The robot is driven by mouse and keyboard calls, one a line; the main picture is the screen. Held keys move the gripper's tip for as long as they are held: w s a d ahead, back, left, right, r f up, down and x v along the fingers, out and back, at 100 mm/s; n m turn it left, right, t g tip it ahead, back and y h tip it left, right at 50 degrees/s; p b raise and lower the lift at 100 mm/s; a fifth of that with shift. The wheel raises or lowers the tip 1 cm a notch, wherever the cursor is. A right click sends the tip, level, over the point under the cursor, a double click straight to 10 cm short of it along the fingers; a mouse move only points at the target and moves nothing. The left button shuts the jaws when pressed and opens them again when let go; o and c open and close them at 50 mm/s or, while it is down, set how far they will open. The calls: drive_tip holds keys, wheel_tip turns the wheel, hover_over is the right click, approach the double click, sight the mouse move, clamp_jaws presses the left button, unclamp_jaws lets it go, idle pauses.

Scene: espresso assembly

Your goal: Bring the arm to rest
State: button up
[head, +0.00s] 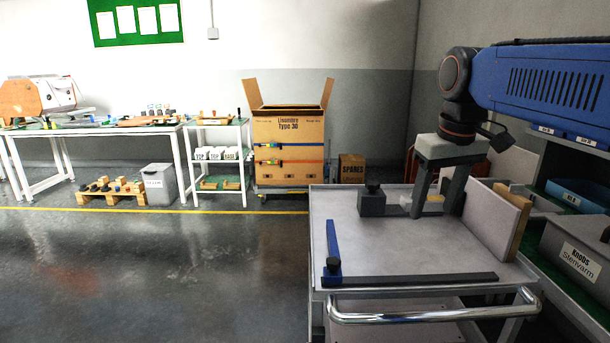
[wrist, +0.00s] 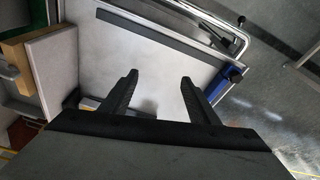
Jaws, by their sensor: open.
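My gripper (head: 435,207) is open over the grey cart top (head: 400,255) in the head view, with its fingers pointing down. In the wrist view my gripper (wrist: 157,84) shows two dark fingers spread apart with nothing between them. My blue arm reaches in from the right in the head view. Whether the fingertips touch the cart top, I cannot tell.
A dark block (head: 372,203) stands left of my gripper on the cart. A grey panel (head: 487,222) stands at right.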

drive_tip(key=s+d+f+m+t, duration=0.2)
drive_tip(key=s+f, duration=1.6)
drive_tip(key=f, duration=0.3)
drive_tip(key=shift+d+f+m, duration=0.25)
drive_tip(key=shift+d+m, duration=0.1)
drive_tip(key=shift+m, duration=0.05)
